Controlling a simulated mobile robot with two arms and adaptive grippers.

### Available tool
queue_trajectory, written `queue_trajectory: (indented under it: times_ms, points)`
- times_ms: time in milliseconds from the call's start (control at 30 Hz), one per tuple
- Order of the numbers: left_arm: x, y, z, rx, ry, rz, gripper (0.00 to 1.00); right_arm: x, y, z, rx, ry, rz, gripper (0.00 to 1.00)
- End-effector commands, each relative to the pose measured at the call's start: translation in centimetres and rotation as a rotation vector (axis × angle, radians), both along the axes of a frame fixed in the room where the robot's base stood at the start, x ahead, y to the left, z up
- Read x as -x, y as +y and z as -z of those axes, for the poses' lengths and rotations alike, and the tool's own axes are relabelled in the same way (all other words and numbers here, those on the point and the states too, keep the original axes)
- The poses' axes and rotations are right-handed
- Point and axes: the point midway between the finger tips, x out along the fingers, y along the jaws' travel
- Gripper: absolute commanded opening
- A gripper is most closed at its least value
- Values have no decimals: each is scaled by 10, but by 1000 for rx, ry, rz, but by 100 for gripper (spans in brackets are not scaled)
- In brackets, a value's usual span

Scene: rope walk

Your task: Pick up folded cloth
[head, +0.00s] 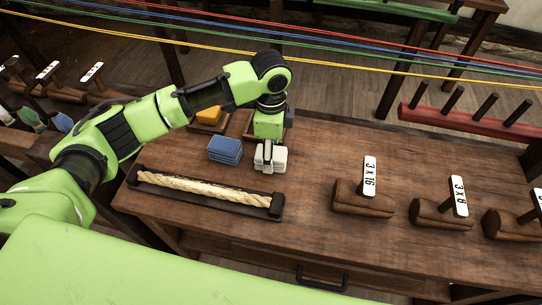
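A white folded cloth (280,160) lies on the wooden bench, right of a blue folded stack (225,149) that also looks like cloth. My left gripper (267,156) reaches down from above, with its fingers at the white cloth and covering part of it. The fingers are too small and overlapped to tell whether they are open or shut on the cloth. The cloth appears to rest at bench level. My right gripper is out of view.
A dark tray with pale rope (205,187) lies in front. Labelled wooden blocks (363,199) stand to the right, with a red pegged rail (470,125) behind. Coloured ropes (330,46) stretch across the back. The bench between cloth and blocks is clear.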

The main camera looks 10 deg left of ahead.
Motion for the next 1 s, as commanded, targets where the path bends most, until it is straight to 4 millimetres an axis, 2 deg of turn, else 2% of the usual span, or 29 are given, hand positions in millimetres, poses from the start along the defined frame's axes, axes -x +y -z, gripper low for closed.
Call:
queue_trajectory:
  times_ms: [100,200,433,467,600,633,1000]
  points:
    - [1,0,18,-1,3,0,58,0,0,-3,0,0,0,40]
    - [1,0,26,-1,0,0,58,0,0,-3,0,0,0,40]
    - [1,0,28,-1,-1,1,58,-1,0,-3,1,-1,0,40]
    - [1,0,28,0,-1,1,56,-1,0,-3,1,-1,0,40]
    - [1,0,28,0,-1,1,19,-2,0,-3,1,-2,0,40]
    - [1,0,28,0,-1,1,16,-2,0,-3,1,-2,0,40]
    - [0,-1,26,1,-1,1,16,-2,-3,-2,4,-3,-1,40]
